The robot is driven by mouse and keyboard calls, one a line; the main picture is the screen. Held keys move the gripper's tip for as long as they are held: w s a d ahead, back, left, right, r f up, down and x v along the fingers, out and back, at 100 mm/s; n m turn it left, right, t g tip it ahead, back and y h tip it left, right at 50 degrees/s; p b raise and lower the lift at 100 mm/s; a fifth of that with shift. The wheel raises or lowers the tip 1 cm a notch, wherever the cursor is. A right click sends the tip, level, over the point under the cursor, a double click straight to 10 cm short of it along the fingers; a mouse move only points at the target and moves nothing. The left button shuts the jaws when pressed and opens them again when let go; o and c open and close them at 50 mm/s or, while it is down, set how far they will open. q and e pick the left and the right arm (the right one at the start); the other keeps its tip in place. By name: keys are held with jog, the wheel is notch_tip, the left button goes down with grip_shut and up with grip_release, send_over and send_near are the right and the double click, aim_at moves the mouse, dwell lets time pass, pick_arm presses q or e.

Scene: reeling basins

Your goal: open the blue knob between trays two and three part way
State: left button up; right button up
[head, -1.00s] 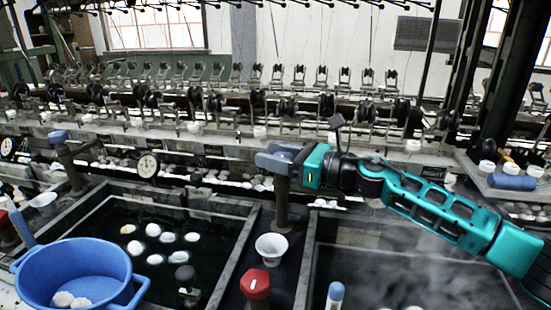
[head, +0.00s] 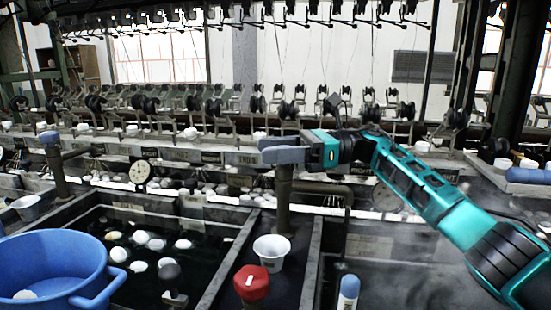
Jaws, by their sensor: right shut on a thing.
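My right gripper (head: 284,150) comes in from the right, level, and is shut at the top of the upright brown pipe (head: 284,205) between two dark water basins. The blue knob on this pipe is mostly hidden by the grey fingers, so I cannot tell how far it is turned. The left basin (head: 222,275) holds several white cocoons in dark water. The right basin (head: 318,250) has steam over it. My left gripper is out of view.
A white cup (head: 271,253) and a red knob (head: 251,283) stand before the pipe. A blue-capped item (head: 349,288) is at the front. A blue tub (head: 55,262) fills the front left.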

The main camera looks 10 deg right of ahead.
jog(key=shift+g, duration=0.3)
jog(key=o, duration=1)
jog(key=shift+c, duration=0.2)
jog(key=d, duration=1.2)
jog(key=shift+w+d+p, duration=0.25)
jog(key=shift+d+p, duration=0.1)
jog(key=shift+d, duration=0.05)
